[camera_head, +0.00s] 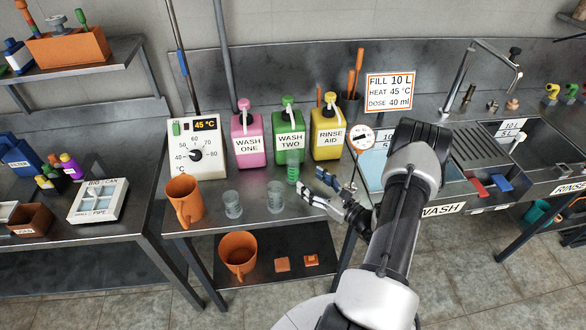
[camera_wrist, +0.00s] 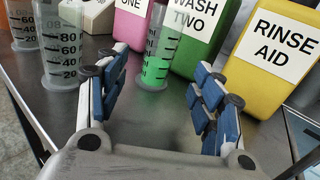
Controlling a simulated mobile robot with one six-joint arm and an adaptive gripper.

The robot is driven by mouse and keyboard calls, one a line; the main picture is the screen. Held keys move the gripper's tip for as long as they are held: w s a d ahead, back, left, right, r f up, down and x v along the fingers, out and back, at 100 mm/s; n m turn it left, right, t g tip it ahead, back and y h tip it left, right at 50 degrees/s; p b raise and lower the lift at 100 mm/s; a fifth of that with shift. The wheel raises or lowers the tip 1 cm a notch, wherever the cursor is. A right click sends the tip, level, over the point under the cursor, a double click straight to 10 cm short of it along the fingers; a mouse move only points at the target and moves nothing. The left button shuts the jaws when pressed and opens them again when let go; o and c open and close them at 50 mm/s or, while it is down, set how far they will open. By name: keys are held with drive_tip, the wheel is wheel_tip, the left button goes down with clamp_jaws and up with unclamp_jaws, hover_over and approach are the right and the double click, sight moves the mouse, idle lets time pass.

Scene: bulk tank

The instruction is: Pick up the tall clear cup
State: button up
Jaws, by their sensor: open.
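My gripper (camera_head: 317,188) is open and empty, low over the table and a little right of the cup. In the wrist view its blue-padded fingers (camera_wrist: 160,68) are spread apart. No contact with the cup shows.
A wider clear cup (camera_head: 276,197) and a smaller one (camera_head: 233,204) stand left of my gripper, with an orange jug (camera_head: 184,200) beyond. Pink (camera_head: 248,138), green (camera_head: 289,138) and yellow (camera_head: 327,135) bottles stand close behind the tall cup. The sink (camera_head: 380,170) is to the right.

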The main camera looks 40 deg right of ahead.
sight(298, 171)
drive_tip(key=shift+w+a+b, duration=0.2)
drive_tip(key=shift+w+b, duration=0.3)
drive_tip(key=shift+w, duration=2.65)
drive_tip(key=shift+c, duration=0.2)
drive_tip(key=c, duration=1.2)
drive_tip(key=shift+r, duration=0.1)
